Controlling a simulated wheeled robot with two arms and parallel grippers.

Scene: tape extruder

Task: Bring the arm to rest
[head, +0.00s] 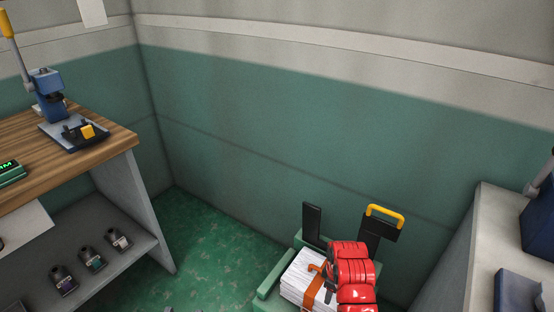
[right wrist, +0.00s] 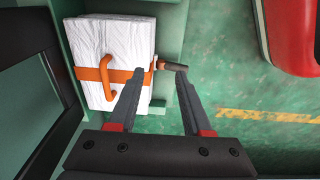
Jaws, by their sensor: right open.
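My right gripper (right wrist: 160,72) is open in the right wrist view, its two dark fingers spread apart. A white block-like bundle (right wrist: 118,38) with an orange strap and an orange handle (right wrist: 105,78) lies just beyond and left of the fingers. My left gripper is not in view.
The bundle rests on a green cart or machine (head: 270,282) with dark uprights and a yellow handle (head: 385,214). A wooden bench (head: 60,165) with a blue press (head: 48,95) stands left. A grey counter (head: 480,240) stands right. Green floor (head: 200,240) is clear between.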

